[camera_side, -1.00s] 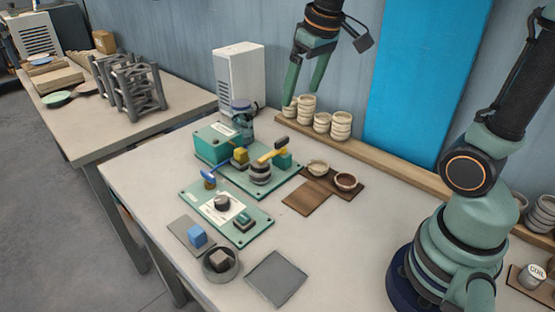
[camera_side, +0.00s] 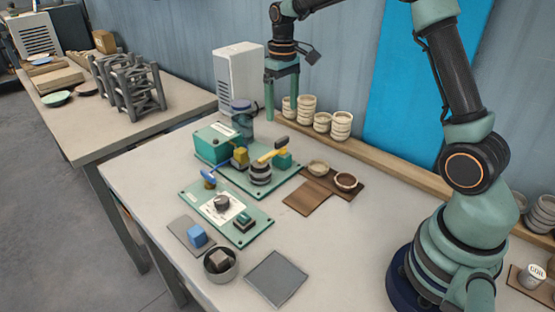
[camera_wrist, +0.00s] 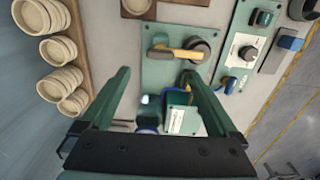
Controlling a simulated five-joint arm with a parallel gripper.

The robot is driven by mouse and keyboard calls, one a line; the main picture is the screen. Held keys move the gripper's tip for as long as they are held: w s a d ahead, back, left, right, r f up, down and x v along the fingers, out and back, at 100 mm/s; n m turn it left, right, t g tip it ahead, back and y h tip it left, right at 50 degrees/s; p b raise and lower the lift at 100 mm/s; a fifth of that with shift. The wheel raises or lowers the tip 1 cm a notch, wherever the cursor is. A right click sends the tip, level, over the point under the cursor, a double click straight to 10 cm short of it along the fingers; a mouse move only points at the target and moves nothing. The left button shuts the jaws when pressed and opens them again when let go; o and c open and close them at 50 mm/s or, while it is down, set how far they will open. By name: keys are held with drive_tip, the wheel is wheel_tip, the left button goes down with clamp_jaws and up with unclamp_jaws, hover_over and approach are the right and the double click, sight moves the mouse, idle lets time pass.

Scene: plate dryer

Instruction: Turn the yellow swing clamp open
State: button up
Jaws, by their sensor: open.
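The yellow swing clamp (camera_side: 268,155) is a yellow bar with a dark end, on a green block on the rear green plate (camera_side: 290,185). Its yellow end reaches over a dark round cylinder (camera_side: 260,174). In the wrist view the clamp (camera_wrist: 178,53) lies ahead of the fingers, its bar reaching right to the cylinder (camera_wrist: 202,48). My gripper (camera_side: 281,110) is open and empty, fingers pointing down, above and behind the plate. In the wrist view my gripper (camera_wrist: 155,74) shows both fingers spread, apart from the clamp.
A green box (camera_side: 212,143), a blue-handled lever (camera_side: 209,178) and a jar (camera_side: 242,118) stand near the clamp. Stacked bowls (camera_side: 306,108) line the wall shelf close to my fingers. A white cabinet (camera_side: 238,78) stands behind.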

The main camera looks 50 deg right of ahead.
sight(282, 139)
wheel_tip(282, 139, down, 9)
drive_tip(key=shift+f, duration=0.15)
idle(0.4)
clamp_jaws()
